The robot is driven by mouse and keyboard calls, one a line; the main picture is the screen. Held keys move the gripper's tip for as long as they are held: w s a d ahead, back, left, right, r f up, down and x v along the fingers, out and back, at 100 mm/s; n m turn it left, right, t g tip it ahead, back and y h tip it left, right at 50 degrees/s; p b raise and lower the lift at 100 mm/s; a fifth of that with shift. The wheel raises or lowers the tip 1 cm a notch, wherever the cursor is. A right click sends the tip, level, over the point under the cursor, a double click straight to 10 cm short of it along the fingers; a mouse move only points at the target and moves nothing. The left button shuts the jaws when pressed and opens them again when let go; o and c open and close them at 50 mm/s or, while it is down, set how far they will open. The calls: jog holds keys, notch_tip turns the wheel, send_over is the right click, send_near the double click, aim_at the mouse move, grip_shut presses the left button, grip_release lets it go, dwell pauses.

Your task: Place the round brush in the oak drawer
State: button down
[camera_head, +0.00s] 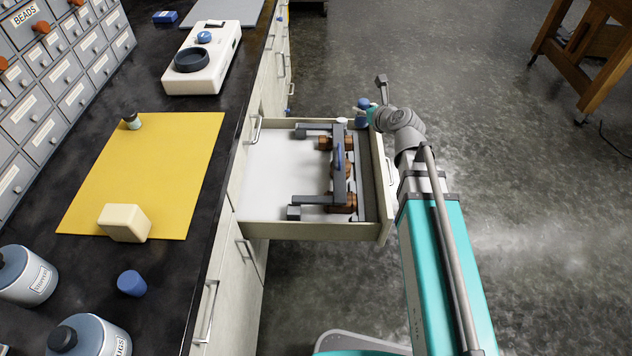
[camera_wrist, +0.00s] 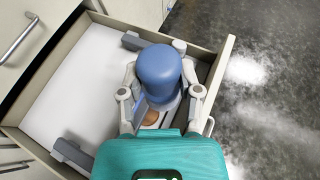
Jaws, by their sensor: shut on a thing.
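The pale wooden drawer (camera_head: 310,231) stands open from the counter; I take it for the oak drawer. It also shows in the wrist view (camera_wrist: 22,88). My gripper (camera_head: 368,112) is at the drawer's far right corner in the head view. In the wrist view, my gripper (camera_wrist: 160,104) is shut on a blue, round-topped thing (camera_wrist: 162,72), apparently the round brush. It looks small in the head view (camera_head: 361,105). Its underside and any bristles are hidden. I cannot tell whether it touches the drawer.
A dark grey frame (camera_head: 338,180) with several copper-brown parts fills the drawer's right half. The white drawer floor (camera_head: 268,172) is bare on the left. The counter holds a yellow mat (camera_head: 140,175), a cream block (camera_head: 124,222), a blue piece (camera_head: 131,283) and jars.

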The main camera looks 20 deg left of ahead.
jog(key=s+a+f+n+y+b, duration=0.1)
jog(key=s+a+f+b, duration=0.6)
jog(key=s, duration=0.3)
jog(key=shift+s+a+f+g, duration=0.15)
jog(key=shift+a+f+g, duration=0.2)
jog(key=shift+f, duration=0.15)
jog(key=shift+a, duration=0.1)
jog(key=s+f+b+x, duration=0.2)
jog(key=b+x, duration=0.7)
jog(key=x, duration=0.6)
jog(key=shift+w+a+f, duration=0.15)
jog(key=shift+w+f, duration=0.05)
jog(key=shift+f, duration=0.45)
